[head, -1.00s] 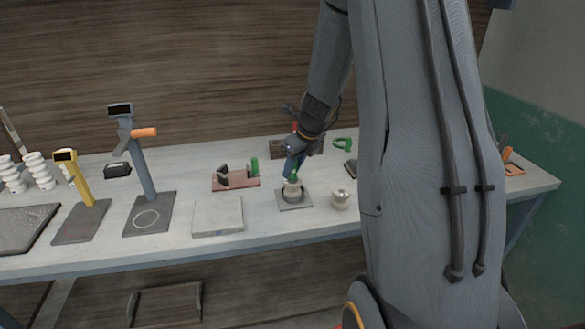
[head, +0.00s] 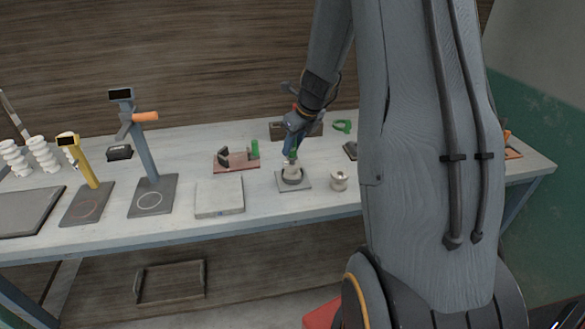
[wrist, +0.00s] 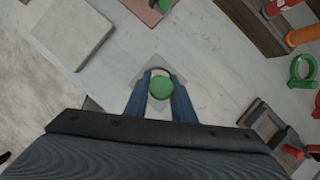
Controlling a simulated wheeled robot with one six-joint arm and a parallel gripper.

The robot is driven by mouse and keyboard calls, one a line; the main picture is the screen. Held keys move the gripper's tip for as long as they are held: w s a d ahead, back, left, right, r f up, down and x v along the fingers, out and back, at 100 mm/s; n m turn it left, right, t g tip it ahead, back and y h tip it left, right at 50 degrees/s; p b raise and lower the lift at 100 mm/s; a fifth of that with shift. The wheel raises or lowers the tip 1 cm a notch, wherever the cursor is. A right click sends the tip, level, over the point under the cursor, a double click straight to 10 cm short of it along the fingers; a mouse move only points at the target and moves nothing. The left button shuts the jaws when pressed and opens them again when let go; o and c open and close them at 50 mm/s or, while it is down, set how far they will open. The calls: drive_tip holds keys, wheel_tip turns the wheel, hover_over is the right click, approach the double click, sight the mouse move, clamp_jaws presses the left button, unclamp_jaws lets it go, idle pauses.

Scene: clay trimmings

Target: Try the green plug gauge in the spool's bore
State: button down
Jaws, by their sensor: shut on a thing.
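My gripper (head: 291,154) points down with its blue fingers on either side of the green plug gauge (head: 292,157). In the wrist view the gauge's round green top (wrist: 161,88) sits between the two fingers. Right below the gauge, a pale spool (head: 291,170) stands in a dark round holder on a grey square plate (head: 302,185). The gauge meets the spool's top or is very close to it. The bore is hidden, so I cannot tell whether the gauge's lower end is inside it.
A small pale spool-like piece (head: 338,181) stands right of the plate. A pale square slab (head: 219,197) lies to its left. A reddish stand (head: 236,161) with a green upright piece is behind left. A green ring (head: 342,126) and a dark wooden block (head: 277,131) are behind.

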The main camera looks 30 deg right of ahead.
drive_tip(key=shift+r+p, duration=3.05)
drive_tip(key=shift+r, duration=0.2)
drive_tip(key=shift+a+f, duration=0.1)
